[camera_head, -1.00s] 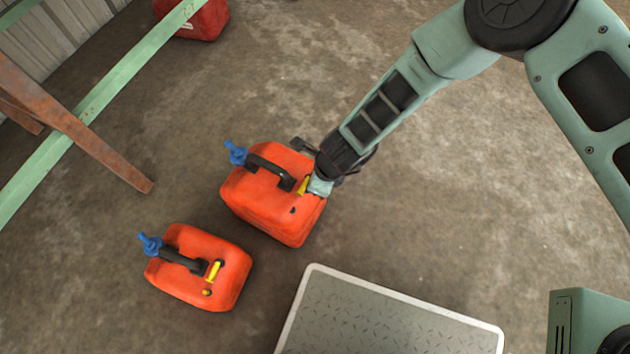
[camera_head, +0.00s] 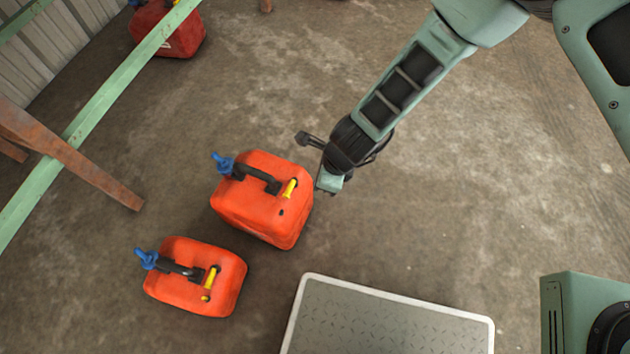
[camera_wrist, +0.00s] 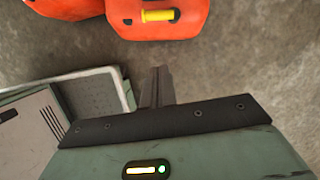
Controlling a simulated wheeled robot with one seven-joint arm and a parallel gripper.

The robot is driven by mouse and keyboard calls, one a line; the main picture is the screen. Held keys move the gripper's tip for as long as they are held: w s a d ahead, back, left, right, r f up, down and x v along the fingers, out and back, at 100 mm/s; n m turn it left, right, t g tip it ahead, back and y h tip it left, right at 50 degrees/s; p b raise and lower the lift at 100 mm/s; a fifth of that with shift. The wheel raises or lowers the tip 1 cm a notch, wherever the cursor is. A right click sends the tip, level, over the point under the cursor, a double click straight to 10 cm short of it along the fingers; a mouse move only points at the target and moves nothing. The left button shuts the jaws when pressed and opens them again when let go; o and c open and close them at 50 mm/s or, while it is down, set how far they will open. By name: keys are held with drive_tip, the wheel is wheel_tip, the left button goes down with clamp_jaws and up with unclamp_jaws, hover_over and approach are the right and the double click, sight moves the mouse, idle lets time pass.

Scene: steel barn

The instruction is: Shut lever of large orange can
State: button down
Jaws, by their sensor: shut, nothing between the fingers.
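The large orange can (camera_head: 258,212) stands on the floor, with a black handle, a blue spout cap and a yellow lever (camera_head: 290,188) on top. A dark spot sits near the lever. In the wrist view the can (camera_wrist: 185,27) is at the top edge, partly cut off, with its lever (camera_wrist: 158,15) lying sideways. I cannot tell whether the lever is fully down. My gripper (camera_head: 329,183) is beside the can's right side, apart from the lever. Its fingers (camera_wrist: 157,80) are shut and empty, pointing toward the can in the wrist view.
A smaller orange can (camera_head: 180,300) with a yellow lever stands below left of the large one. A grey metal platform (camera_head: 385,325) lies at the bottom. A red can (camera_head: 170,28), a green rail (camera_head: 105,100) and a rusty beam (camera_head: 80,160) are at upper left.

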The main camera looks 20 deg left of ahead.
drive_tip(key=shift+v, duration=1.1)
wheel_tip(320, 180, up, 21)
drive_tip(key=s+d+n+y, duration=0.1)
drive_tip(key=d+n, duration=0.2)
drive_tip(key=n, duration=0.9)
drive_tip(key=s+d+r+n+h, duration=0.2)
drive_tip(key=s+d+r+n, duration=0.3)
drive_tip(key=d+r+n, duration=0.3)
drive_tip(key=s+d+r+n+h, duration=0.2)
drive_tip(key=s+d+r+n, duration=0.25)
drive_tip(key=d, duration=0.65)
wheel_tip(320, 180, up, 24)
drive_tip(key=p, duration=2.4)
drive_tip(key=shift+a+n, duration=0.25)
drive_tip(key=shift+n, duration=0.1)
